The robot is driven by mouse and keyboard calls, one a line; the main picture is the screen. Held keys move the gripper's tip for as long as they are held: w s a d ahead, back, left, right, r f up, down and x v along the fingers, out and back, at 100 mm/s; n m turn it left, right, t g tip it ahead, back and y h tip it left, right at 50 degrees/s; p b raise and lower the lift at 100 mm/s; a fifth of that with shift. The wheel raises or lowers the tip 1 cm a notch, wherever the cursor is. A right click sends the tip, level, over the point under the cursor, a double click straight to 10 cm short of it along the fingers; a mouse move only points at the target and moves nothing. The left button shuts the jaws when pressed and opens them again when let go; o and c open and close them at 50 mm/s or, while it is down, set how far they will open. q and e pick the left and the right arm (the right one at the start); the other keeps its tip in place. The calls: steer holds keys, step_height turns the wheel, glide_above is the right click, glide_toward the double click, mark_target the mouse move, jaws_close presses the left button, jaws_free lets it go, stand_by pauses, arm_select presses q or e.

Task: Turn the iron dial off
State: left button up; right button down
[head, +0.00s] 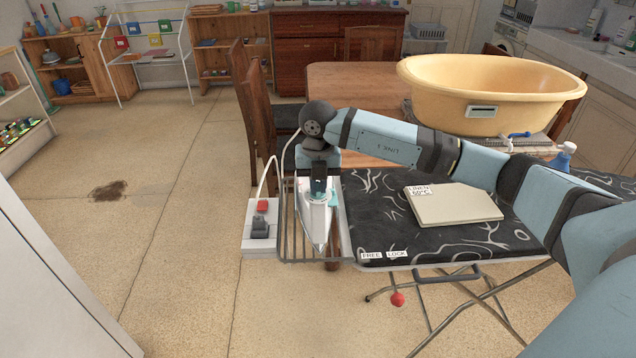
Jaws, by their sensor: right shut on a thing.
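The iron (315,222) is white with a pointed front and a teal part at its side. It rests on the wire rack (287,225) at the left end of the ironing board (370,230), its tip toward me. My right gripper (319,190) reaches down from above and is shut at the top of the iron, on the dial as far as I can judge. The fingers and wrist hide the dial, so its setting cannot be read. My left gripper is out of view.
A socket box (261,228) with a red switch and dark plug stands left of the rack, with a cord rising from it. Folded linen (456,205) lies on the board. A yellow tub (488,90) stands behind. The floor at left is open, with a dark stain (108,190).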

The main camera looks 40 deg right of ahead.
mark_target(318, 186)
steer(key=c, duration=1.2)
jaws_free()
steer(key=shift+r, duration=0.1)
step_height(318, 186, up, 14)
steer(key=shift+f, duration=0.15)
